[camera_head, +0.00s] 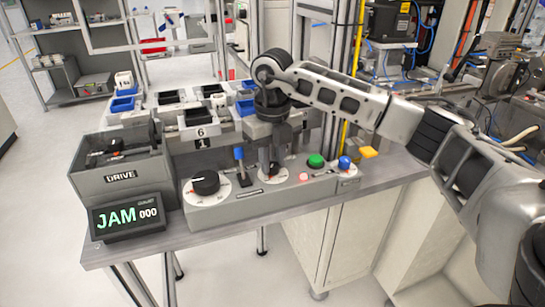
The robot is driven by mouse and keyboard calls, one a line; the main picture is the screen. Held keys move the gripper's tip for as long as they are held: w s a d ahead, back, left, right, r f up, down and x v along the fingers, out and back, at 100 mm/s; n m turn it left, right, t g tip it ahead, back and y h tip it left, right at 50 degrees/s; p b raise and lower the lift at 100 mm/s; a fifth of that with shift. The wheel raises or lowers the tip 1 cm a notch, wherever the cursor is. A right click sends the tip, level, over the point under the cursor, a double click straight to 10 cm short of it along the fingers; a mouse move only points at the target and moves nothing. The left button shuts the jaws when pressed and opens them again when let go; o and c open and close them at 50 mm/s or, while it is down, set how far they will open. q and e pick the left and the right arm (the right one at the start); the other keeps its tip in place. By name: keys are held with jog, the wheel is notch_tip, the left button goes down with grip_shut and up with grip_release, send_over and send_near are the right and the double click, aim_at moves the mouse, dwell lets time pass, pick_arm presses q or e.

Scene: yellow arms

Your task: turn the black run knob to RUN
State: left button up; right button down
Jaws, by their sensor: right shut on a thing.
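My right gripper (271,150) points straight down over the middle of the grey control panel (228,204). It is shut on a black knob (271,171) that sits on a white dial. The fingers cover most of this knob, so I cannot read its pointer or its label. A larger black knob (206,183) with a white pointer line stands free on a white dial at the panel's left. My left gripper is not in view.
A grey bin marked DRIVE (121,176) stands at left. Trays stand behind. The table's front edge is clear.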

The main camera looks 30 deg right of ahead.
aim_at(273, 163)
jog(key=shift+r, duration=0.1)
dwell(0.3)
jog(key=c, duration=1.2)
grip_release()
jog(key=shift+r, duration=0.1)
pick_arm(q)
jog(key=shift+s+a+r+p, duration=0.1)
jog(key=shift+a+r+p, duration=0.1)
jog(key=shift+p, duration=0.55)
pick_arm(e)
notch_tip(273, 163, up, 16)
